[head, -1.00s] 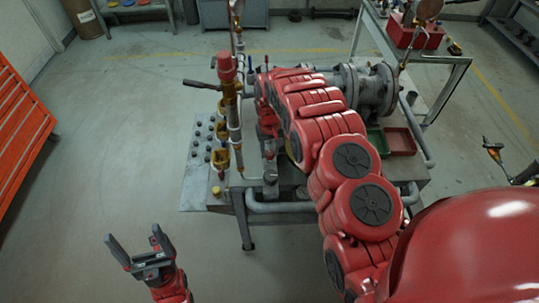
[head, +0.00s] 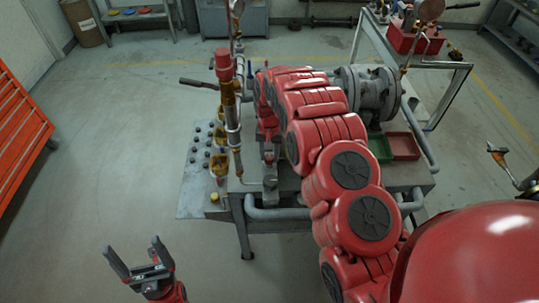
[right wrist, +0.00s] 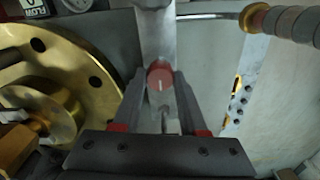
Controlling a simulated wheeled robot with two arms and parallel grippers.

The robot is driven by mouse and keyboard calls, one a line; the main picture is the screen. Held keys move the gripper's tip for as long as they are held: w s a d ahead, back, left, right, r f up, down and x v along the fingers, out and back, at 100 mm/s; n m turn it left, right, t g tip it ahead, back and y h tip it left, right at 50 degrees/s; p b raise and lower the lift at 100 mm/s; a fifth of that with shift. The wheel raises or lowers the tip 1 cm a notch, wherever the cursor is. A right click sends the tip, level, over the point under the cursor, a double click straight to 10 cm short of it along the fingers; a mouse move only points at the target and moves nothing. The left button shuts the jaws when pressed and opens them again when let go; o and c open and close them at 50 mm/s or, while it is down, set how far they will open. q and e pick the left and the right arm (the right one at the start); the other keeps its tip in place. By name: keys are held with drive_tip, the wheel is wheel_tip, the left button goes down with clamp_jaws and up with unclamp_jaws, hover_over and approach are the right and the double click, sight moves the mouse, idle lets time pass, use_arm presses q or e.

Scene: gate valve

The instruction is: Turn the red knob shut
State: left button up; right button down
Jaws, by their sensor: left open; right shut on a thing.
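The red knob (right wrist: 160,74) shows in the right wrist view as a small round red cap with a white mark, in front of a grey metal post. My right gripper (right wrist: 160,86) has one finger on each side of it and is shut on it. In the head view my right arm covers this spot, so the knob and right fingertips cannot be made out there. My left gripper (head: 138,257) is open and empty at the lower left of the head view, over bare floor and apart from the bench.
A pipe stand with a red-topped brass fitting (head: 223,65) and a dark lever (head: 198,83) rises on the bench's left side. A grey flanged valve body (head: 370,92) and a red tray (head: 402,146) are to the right. A brass flange (right wrist: 75,78) is close left in the wrist view.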

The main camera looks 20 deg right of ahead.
sight(269, 157)
drive_tip(key=shift+c, duration=2.2)
unclamp_jaws()
drive_tip(key=shift+r, duration=0.6)
wheel_tip(269, 157, up, 3)
drive_tip(key=shift+r+p, duration=0.2)
drive_tip(key=shift+p, duration=0.65)
wheel_tip(269, 157, up, 13)
drive_tip(key=p, duration=1.3)
drive_tip(key=shift+f, duration=0.15)
drive_tip(key=shift+s, duration=0.1)
